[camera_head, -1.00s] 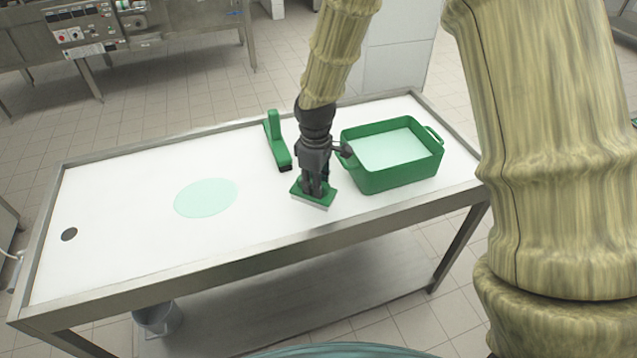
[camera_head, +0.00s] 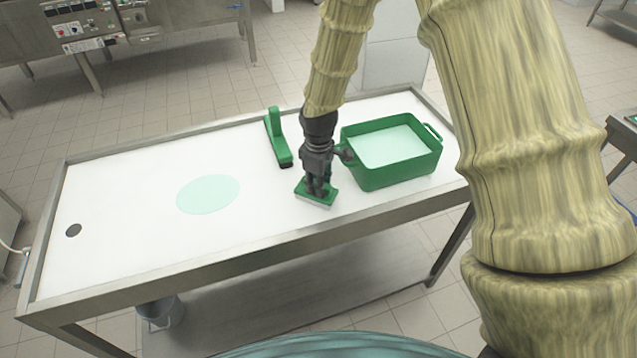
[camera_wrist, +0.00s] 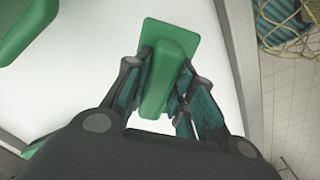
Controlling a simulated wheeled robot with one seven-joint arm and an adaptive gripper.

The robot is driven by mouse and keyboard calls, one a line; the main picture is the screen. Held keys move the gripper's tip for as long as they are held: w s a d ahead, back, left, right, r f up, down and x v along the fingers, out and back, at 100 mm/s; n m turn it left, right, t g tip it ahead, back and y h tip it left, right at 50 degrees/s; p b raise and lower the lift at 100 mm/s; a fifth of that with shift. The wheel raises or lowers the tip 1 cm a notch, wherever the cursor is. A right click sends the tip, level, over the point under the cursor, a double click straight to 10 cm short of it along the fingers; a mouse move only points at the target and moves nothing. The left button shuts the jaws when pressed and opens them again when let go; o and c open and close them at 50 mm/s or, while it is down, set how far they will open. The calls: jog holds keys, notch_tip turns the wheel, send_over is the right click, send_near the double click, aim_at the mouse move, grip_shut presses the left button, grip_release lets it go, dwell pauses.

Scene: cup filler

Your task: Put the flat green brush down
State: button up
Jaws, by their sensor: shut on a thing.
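The flat green brush (camera_head: 326,196) is at the white table top, left of the green tub and near the table's front edge. Whether it rests on the surface or hovers just above it, I cannot tell. My gripper (camera_head: 318,188) points down and is shut on the brush's raised green handle. In the wrist view my gripper's fingers (camera_wrist: 160,92) stand on both sides of the handle, and the flat green plate of the brush (camera_wrist: 172,32) shows beyond them. The brush's underside is mostly hidden.
A green tub (camera_head: 400,172) with pale liquid stands close on the right. A second green brush (camera_head: 278,140) with an upright handle lies behind left. A pale green puddle (camera_head: 208,194) and a dark drain hole (camera_head: 73,230) lie left on the white table (camera_head: 130,235), with bare surface around them.

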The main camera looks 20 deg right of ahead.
jog(key=shift+f, duration=0.1)
jog(key=o, duration=0.9)
notch_tip(320, 180, up, 12)
jog(key=b, duration=0.2)
jog(key=shift+b, duration=0.4)
